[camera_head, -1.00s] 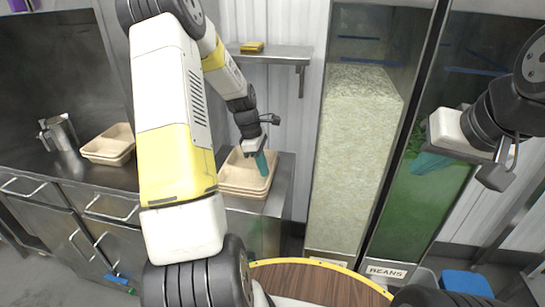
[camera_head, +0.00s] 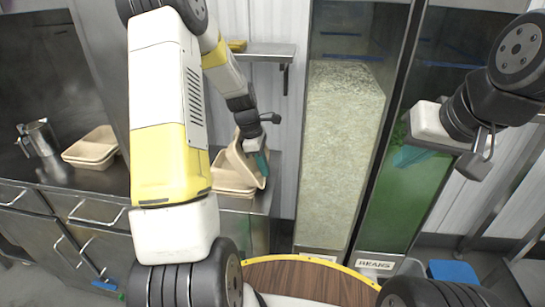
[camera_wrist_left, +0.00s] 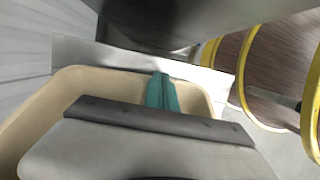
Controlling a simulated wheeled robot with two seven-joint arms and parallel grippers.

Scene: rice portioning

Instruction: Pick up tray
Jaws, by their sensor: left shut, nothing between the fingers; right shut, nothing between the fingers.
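A beige tray (camera_head: 240,160) is tilted up on edge above the stacked trays (camera_head: 228,186) on the steel counter. My left gripper (camera_head: 262,163) is at the tilted tray's right side, its teal fingers shut with nothing visibly between them. In the left wrist view the shut fingers (camera_wrist_left: 162,92) stand against the wall of the beige tray (camera_wrist_left: 35,112); the exact contact is hidden. My right gripper (camera_head: 409,156) is shut and empty in front of the green bean bin, apart from the trays.
More beige trays (camera_head: 91,150) and a metal jug (camera_head: 37,138) stand at the left of the counter. A shelf (camera_head: 270,52) hangs above. A tall rice bin (camera_head: 342,160) and a bean bin (camera_head: 400,205) stand at the right. A round wooden top (camera_head: 305,283) is in front.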

